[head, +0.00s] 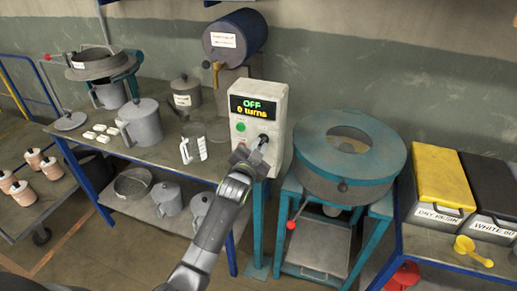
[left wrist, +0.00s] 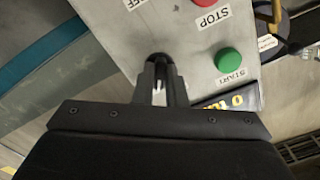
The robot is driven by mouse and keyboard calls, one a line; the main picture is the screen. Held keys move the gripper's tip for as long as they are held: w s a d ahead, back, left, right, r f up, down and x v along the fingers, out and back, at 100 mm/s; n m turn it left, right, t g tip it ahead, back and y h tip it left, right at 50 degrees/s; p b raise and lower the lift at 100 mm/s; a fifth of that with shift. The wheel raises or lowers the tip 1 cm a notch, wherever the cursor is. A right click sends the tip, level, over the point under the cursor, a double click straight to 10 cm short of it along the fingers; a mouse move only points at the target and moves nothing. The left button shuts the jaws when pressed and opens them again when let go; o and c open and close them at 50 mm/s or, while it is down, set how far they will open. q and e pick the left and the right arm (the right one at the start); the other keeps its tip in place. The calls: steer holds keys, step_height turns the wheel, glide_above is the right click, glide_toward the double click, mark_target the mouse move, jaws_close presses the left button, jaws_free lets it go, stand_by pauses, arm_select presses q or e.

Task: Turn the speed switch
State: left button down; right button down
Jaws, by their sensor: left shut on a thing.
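The pale control box (head: 270,92) stands on a teal post, with a lit display (head: 257,107) reading "OFF" and "0 turns". The dark speed switch (head: 264,137) is on the lower right of its front. My left gripper (head: 254,149) reaches up to it from below. In the left wrist view, the gripper's fingers (left wrist: 160,80) are shut around the dark knob, which is mostly hidden between them. The switch's exact angle cannot be told. My right gripper is not in view.
A green START button (left wrist: 228,61) and a red STOP button (left wrist: 205,3) sit close beside the fingers. A round teal-rimmed mixer (head: 350,150) stands right of the box. A bench (head: 160,153) with grey jugs is at left; yellow and black bins (head: 440,185) are at right.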

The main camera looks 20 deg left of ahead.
arm_select(q)
steer(key=n+b, duration=0.1)
steer(key=n, duration=0.5)
steer(key=shift+d+f, duration=0.1)
steer(key=shift+n, duration=0.4)
steer(key=c, duration=1.5)
jaws_free()
steer(key=shift+s, duration=0.15)
steer(key=shift+s+a+b, duration=0.15)
steer(key=shift+s+b, duration=0.65)
steer(key=shift+s, duration=3.5)
steer(key=shift+s+a+b, duration=0.1)
steer(key=shift+s+b, duration=0.65)
steer(key=shift+s, duration=3.55)
